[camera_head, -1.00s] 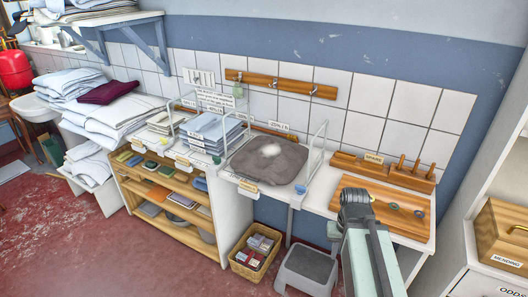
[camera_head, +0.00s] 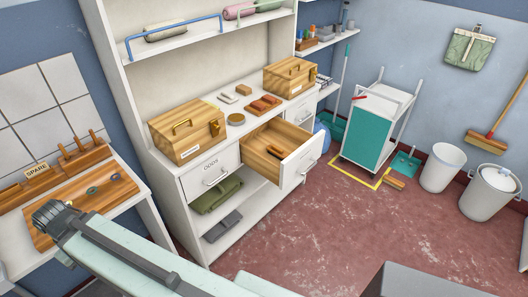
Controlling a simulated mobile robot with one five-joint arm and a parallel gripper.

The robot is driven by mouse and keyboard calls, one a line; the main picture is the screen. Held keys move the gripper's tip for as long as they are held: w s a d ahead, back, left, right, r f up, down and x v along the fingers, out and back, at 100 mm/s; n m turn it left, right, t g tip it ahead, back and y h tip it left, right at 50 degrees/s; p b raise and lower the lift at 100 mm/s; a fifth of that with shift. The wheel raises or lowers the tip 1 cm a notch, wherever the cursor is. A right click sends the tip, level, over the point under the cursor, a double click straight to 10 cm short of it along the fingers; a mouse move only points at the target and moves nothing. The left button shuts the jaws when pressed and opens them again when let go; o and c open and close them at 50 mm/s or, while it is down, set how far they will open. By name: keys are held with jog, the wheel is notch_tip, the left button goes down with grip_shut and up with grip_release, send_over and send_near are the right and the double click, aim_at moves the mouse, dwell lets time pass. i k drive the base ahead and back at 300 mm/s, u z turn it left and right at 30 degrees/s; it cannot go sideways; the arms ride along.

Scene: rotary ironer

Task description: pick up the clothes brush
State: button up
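I cannot single out the clothes brush for sure. A reddish-brown wooden piece (camera_head: 264,105) lies on the cabinet counter between two wooden boxes, and a small tan block (camera_head: 244,90) lies behind it; either is too small to identify. A drawer (camera_head: 283,149) below the counter stands open, with a small dark item inside. My arm reaches in from the bottom of the view, and its grey end, my gripper (camera_head: 48,212), is at the left over the wooden board on the white table. Its fingers cannot be made out. It is well apart from the cabinet.
Latched wooden boxes stand at the counter's left (camera_head: 187,132) and right (camera_head: 290,77). A shut drawer marked ODDS (camera_head: 212,174) is left of the open one. The red floor before the cabinet is clear.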

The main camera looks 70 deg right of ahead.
aim_at(274, 150)
jog(key=u, duration=0.2)
jog(key=k, duration=1.45)
jog(key=z, duration=0.85)
jog(key=i, duration=0.95)
